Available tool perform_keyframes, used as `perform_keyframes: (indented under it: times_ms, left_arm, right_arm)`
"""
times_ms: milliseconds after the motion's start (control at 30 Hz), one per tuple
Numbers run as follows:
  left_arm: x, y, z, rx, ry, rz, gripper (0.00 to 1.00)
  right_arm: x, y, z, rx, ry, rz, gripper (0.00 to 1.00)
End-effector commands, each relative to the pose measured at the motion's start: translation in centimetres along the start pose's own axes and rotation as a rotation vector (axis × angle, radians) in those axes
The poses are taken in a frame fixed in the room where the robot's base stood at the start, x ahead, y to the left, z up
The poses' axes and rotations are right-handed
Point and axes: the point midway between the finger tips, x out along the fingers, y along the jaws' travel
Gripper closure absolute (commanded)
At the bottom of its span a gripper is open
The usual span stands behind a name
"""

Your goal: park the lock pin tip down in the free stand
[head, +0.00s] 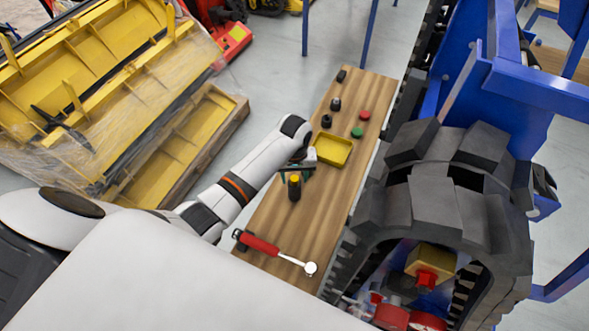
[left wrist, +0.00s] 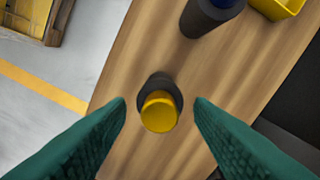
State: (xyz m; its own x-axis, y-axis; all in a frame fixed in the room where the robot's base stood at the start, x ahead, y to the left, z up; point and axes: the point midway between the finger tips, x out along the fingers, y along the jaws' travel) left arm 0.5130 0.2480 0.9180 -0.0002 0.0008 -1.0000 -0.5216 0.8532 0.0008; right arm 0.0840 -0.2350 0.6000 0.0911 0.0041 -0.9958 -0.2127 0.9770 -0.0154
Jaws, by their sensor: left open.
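A dark upright cylinder with a yellow top (head: 294,190), which looks like the lock pin in a dark round holder, stands on the wooden bench. It also shows in the left wrist view (left wrist: 160,112). My left gripper (head: 294,177) is open above it, its green fingers (left wrist: 160,115) on either side of the yellow top with gaps. The pin's tip is hidden. A dark cylinder with a blue top (left wrist: 208,16) stands farther along. Small black round pieces (head: 335,104) and (head: 326,121) stand toward the far end; I cannot tell which is the free stand. My right gripper is out of view.
A yellow tray (head: 345,143), a red disc (head: 365,115) and a green disc (head: 357,132) lie on the bench (head: 262,222). A red-handled ratchet (head: 262,244) lies at the near end. A large black track (head: 440,215) stands along the right side.

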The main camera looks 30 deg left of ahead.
Motion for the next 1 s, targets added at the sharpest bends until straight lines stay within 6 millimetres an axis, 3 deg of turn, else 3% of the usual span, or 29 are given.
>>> perform_keyframes:
  times_ms: [600, 1000]
  left_arm:
    - [-10.7, 0.0, 0.1, -0.001, -0.003, -0.002, 0.52]
    - [-11.8, 0.0, 0.0, -0.001, -0.001, -0.001, 0.52]
  right_arm:
    - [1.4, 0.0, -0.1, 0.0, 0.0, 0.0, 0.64]
    - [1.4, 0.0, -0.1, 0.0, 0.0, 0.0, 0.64]
